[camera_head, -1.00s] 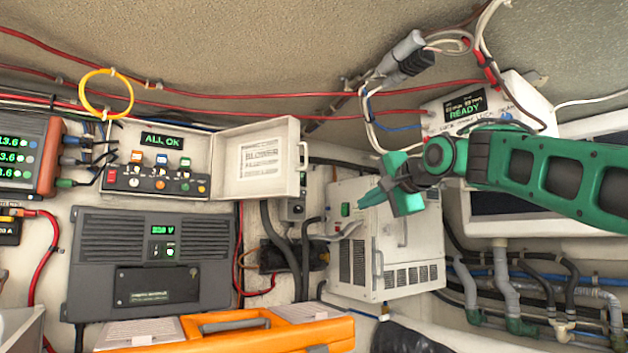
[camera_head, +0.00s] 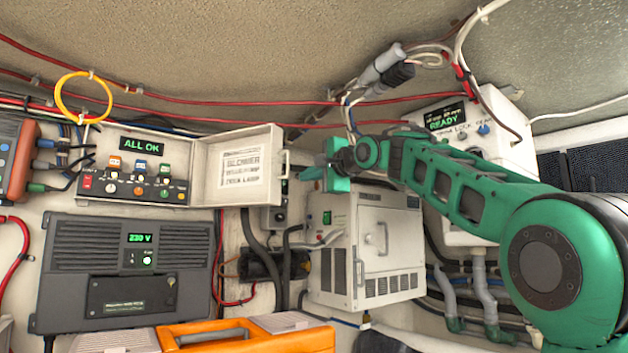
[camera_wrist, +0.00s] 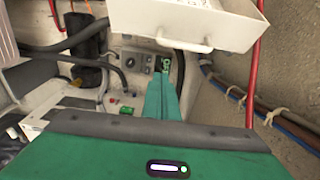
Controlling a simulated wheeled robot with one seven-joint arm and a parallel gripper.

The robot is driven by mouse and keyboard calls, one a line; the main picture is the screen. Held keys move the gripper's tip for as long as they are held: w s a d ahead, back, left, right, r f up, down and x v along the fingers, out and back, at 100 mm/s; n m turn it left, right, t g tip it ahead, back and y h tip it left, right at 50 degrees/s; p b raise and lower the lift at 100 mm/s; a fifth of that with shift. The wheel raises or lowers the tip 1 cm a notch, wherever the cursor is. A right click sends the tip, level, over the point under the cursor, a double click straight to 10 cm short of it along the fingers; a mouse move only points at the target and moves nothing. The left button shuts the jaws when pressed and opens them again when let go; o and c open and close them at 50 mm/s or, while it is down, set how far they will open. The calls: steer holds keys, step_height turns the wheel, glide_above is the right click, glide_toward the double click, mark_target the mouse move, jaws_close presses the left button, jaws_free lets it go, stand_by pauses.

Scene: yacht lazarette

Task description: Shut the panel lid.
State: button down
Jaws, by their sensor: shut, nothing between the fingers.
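The panel lid (camera_head: 236,168) is a cream, shallow cover with printed labels inside. It stands swung open to the right of the switch panel (camera_head: 133,180), which has coloured switches and a green "ALL OK" display. A handle (camera_head: 287,163) sits on the lid's free right edge. My gripper (camera_head: 312,173) is green, shut and empty, a little right of that handle, with a small gap seeming to lie between them. In the wrist view the lid (camera_wrist: 190,18) fills the top with its handle (camera_wrist: 184,44), and my gripper's fingertips (camera_wrist: 166,66) point just below it.
A white cabinet (camera_head: 368,250) stands below my gripper. A dark inverter (camera_head: 125,270) hangs below the panel, and an orange case (camera_head: 240,338) lies at the front. Red cables (camera_head: 230,103) run above the lid. A yellow cable loop (camera_head: 83,97) hangs upper left.

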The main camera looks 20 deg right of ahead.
steer(key=s+a, duration=0.2)
steer(key=a, duration=0.1)
steer(key=shift+a, duration=0.2)
steer(key=shift+s, duration=0.1)
stand_by(0.3)
